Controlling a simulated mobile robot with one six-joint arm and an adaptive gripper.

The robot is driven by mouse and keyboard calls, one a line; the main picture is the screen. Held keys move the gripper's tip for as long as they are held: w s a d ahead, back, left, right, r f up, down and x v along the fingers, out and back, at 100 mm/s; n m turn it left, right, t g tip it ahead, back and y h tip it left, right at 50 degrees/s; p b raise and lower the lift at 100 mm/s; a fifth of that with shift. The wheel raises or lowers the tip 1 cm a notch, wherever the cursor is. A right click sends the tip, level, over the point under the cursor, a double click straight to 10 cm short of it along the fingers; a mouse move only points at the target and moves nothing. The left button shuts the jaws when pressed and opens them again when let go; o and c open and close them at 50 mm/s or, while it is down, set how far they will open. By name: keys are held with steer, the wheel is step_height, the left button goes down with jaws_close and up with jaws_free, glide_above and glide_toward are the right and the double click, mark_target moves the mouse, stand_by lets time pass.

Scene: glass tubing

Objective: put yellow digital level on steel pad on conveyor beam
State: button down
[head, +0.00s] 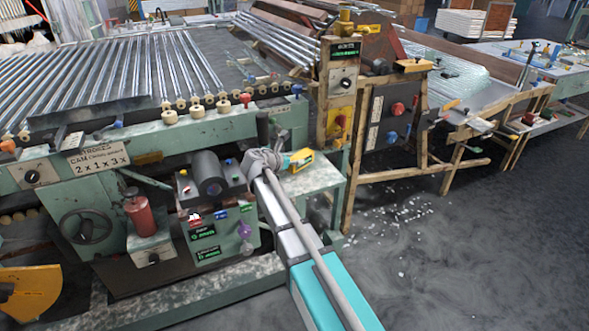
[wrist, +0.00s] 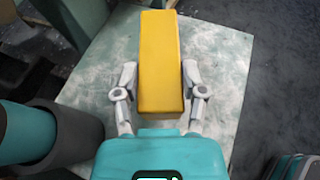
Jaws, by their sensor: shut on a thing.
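The yellow digital level (wrist: 160,60) is a yellow block between the two fingers of my gripper (wrist: 160,80), which is shut on it. In the head view the level (head: 302,159) shows at the end of my arm, with my gripper (head: 284,161) on its left side. The steel pad (wrist: 215,75) is a worn pale plate below the level; it also shows in the head view (head: 322,179). The level lies over the pad in the wrist view. I cannot tell whether it touches the pad. My gripper hides part of the pad.
A dark cylinder (head: 209,172) on a green control box stands left of the pad. A wooden post with a switch box (head: 345,80) stands behind it. The roller conveyor (head: 120,70) with glass tubes is at the back left. Grey floor (head: 450,240) is open at right.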

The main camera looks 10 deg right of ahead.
steer(key=shift+f+b, duration=0.95)
steer(key=shift+f, duration=0.35)
steer(key=shift+f, duration=0.1)
steer(key=shift+c, duration=0.8)
jaws_free()
steer(key=shift+s+a+r, duration=0.1)
steer(key=shift+s+r, duration=0.05)
steer(key=shift+r, duration=0.1)
steer(key=p+v, duration=0.4)
steer(key=v, duration=0.7)
steer(key=shift+s+a+r+p, duration=0.15)
steer(key=shift+s+a+p, duration=0.05)
steer(key=shift+a+p, duration=0.1)
